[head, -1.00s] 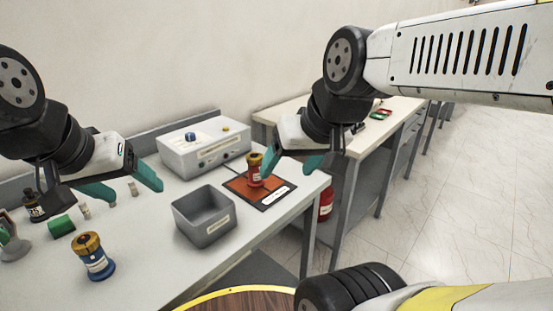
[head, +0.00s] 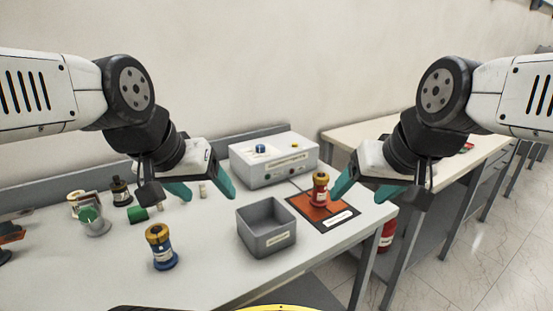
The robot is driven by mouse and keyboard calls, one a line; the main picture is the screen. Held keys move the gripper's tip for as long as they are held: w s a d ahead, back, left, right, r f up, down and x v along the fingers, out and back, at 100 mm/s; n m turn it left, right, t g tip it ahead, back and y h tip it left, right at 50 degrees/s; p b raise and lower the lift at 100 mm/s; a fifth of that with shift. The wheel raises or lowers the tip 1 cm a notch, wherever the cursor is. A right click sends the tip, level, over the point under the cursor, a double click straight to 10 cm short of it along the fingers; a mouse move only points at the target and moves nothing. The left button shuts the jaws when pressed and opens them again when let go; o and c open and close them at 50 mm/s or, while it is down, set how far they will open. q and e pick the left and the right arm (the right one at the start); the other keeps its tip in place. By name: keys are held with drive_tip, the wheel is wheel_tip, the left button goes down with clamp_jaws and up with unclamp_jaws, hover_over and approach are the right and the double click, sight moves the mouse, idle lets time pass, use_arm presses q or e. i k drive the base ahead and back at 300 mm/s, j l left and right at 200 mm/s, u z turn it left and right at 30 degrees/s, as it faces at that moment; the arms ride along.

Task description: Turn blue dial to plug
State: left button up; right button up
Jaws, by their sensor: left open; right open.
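The blue dial (head: 260,148) is a small round knob on top of the white control box (head: 275,172) at the back of the table. The lettering around it is too small to read. My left gripper (head: 207,187) is open and empty, in front and to the left of the box. My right gripper (head: 362,187) is open and empty, to the right of the box, close to the red bushing (head: 320,190) standing on the orange mat (head: 304,208). Neither gripper appears to touch the dial.
A grey open bin (head: 267,242) stands in front of the box. A blue bushing (head: 161,247) stands at the front left. A green-topped item (head: 93,221), a green block (head: 137,215) and a dark bushing (head: 121,191) are at left. A yellow button (head: 295,145) is on the box.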

sight(259, 147)
drive_tip(key=i+l+u, duration=0.15)
drive_tip(key=l+u, duration=0.6)
drive_tip(key=i+l+u, duration=0.1)
drive_tip(key=l+u, duration=0.3)
